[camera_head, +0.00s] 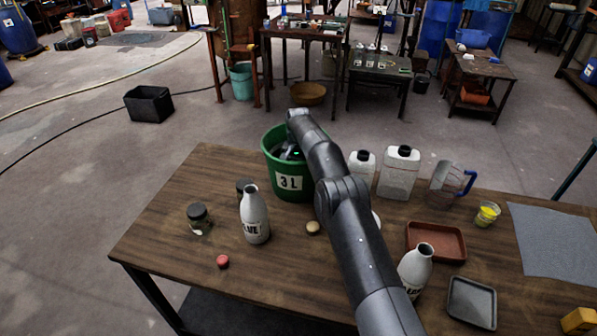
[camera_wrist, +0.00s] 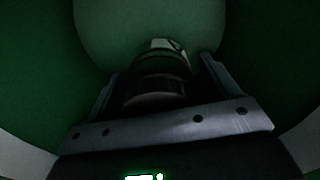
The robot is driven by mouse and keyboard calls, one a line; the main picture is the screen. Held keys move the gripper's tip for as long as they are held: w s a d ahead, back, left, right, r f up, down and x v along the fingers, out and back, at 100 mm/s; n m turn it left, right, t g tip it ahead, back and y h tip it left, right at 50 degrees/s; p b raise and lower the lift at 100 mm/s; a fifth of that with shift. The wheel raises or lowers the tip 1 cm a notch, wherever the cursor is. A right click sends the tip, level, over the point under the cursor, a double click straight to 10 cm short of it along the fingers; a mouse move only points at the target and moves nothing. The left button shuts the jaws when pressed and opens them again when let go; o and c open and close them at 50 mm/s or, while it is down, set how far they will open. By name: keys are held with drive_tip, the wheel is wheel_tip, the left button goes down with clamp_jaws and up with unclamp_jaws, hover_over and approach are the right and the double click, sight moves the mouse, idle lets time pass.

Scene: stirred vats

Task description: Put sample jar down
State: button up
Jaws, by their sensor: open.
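My gripper (camera_wrist: 158,72) is down inside the green bucket (camera_head: 289,183) marked 3 L, on the wooden table. Its fingers are open. A jar with a dark lid (camera_wrist: 155,90) and a pale label patch, likely the sample jar, is between the fingers in the dim wrist view. There seems to be a gap between the jar and the right finger; contact on the left is too dark to tell. The green bucket wall (camera_wrist: 35,75) surrounds the gripper. In the head view, the bucket rim and my arm hide the jar.
A lidded jar (camera_head: 199,219), a white bottle (camera_head: 255,219) and a red cap (camera_head: 222,262) stand left of my arm. White jugs (camera_head: 398,175), a clear pitcher (camera_head: 443,184), a brown tray (camera_head: 436,242) and another bottle (camera_head: 414,270) are to the right. The table's left corner is clear.

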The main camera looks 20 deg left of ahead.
wheel_tip(320, 180, up, 7)
drive_tip(key=shift+f, duration=0.1)
idle(0.5)
